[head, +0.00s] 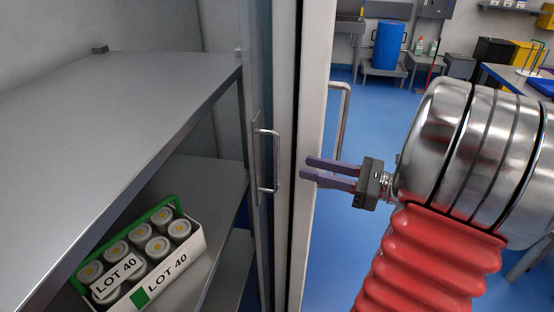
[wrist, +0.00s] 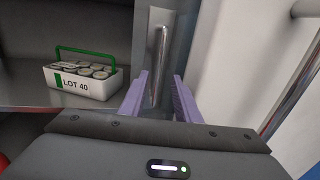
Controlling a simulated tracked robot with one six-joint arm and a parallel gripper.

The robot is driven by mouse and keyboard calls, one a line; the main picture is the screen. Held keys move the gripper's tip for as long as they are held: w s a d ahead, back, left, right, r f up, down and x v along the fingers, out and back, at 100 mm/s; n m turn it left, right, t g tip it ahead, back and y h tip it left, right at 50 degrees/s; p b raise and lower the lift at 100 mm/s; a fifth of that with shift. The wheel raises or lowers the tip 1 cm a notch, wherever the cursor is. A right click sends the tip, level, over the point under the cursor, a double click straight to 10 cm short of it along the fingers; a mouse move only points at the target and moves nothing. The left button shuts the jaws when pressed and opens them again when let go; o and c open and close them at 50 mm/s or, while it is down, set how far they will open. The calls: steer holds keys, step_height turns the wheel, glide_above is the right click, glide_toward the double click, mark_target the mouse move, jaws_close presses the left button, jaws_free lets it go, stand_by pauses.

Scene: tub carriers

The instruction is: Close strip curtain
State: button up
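The strip curtain (head: 262,90) is a narrow, see-through grey band at the right side of the shelf opening, with a vertical metal bar handle (head: 275,160). In the wrist view the curtain (wrist: 186,45) and its handle (wrist: 160,55) are straight ahead. My gripper (head: 303,168) is open, its purple fingers pointing left at handle height. In the head view the fingertips are a short way right of the handle. In the wrist view the handle lines up between the fingers (wrist: 161,76), and nothing is gripped. I cannot tell whether the fingers touch it.
A white carrier (head: 180,262) marked LOT 40, with a green handle and several tubs, sits on the lower grey shelf. A pale door (head: 315,70) with its own bar handle (head: 344,110) stands right of the curtain. Open blue floor (head: 375,110) lies beyond.

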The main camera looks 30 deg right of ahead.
steer(key=x, duration=1)
steer(key=shift+c, duration=0.4)
jaws_close()
